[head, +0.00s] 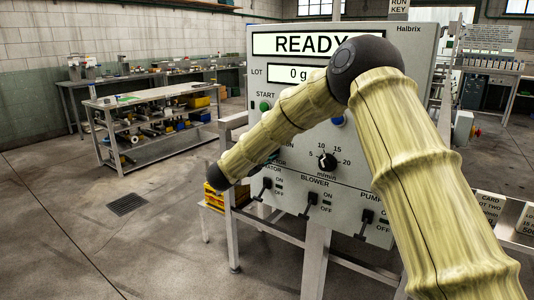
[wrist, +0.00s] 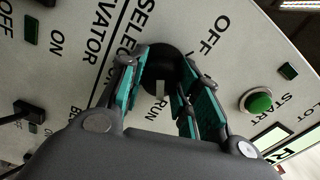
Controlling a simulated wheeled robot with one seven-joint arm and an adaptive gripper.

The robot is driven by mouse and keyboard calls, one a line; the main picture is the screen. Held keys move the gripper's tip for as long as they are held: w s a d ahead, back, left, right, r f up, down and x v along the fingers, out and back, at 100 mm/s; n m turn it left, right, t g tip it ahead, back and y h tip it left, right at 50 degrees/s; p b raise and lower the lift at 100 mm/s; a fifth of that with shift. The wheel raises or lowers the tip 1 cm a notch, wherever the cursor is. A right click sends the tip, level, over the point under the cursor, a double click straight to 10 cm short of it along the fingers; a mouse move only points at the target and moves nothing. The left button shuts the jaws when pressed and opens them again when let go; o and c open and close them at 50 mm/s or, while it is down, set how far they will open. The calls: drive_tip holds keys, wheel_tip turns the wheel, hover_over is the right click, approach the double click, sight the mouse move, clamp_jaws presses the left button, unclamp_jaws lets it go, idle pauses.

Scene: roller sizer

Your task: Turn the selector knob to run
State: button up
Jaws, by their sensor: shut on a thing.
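A white mark on the knob is on the side facing the RUN label. My gripper (wrist: 161,76) has its two teal-padded fingers on either side of the knob and is shut on it. The panel display reads READY.
A green START button (wrist: 259,101) is right of the fingers. Black levers, one in the wrist view (wrist: 30,108), stick out of the panel. A speed dial (head: 327,162) sits lower on it. A workbench (head: 150,100) stands at left; the floor before it is open.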

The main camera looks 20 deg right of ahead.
drive_tip(key=o, duration=1)
drive_tip(key=v, duration=1.2)
